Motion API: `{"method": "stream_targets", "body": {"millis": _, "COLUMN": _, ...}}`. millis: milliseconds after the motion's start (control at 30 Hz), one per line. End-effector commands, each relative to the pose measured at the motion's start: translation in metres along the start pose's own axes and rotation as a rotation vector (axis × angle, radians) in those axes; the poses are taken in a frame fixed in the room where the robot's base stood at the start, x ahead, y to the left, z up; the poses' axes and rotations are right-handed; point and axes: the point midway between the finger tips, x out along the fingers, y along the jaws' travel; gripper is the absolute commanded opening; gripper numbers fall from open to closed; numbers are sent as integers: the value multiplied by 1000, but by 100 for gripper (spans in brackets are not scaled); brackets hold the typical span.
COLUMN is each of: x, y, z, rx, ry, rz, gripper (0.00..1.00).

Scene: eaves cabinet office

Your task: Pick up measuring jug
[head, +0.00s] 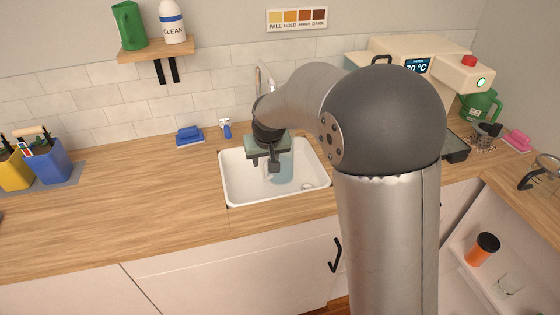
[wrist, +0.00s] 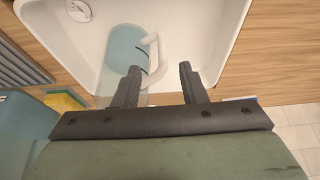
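A see-through bluish jug (head: 285,170) with a pale handle stands in the white sink (head: 236,186); it looks like the measuring jug. In the wrist view the jug (wrist: 124,45) is beyond my fingertips, with its white handle (wrist: 151,52) turned toward the gap between them. My gripper (wrist: 161,68) is open, and nothing is clearly held between its fingers. In the head view my gripper (head: 273,167) points down into the sink beside the jug and hides part of it. I cannot tell whether a finger touches the handle.
The sink walls stand close around my gripper. A faucet (head: 259,79) rises behind. The counter (head: 120,205) left of the sink is clear. A yellow-green sponge (wrist: 66,99) shows in the wrist view.

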Motion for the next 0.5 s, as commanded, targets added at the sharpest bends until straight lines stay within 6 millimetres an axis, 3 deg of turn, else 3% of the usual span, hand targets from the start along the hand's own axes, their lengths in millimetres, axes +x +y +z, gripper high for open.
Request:
{"method": "stream_targets", "body": {"millis": 100, "x": 18, "y": 0, "z": 0, "rx": 0, "ry": -3, "rz": 0, "gripper": 38}}
{"method": "stream_targets", "body": {"millis": 367, "x": 36, "y": -1, "z": -2, "rx": 0, "ry": -2, "rz": 0, "gripper": 38}}
{"method": "stream_targets", "body": {"millis": 500, "x": 56, "y": -4, "z": -7, "rx": -1, "ry": -4, "rz": 1, "gripper": 38}}
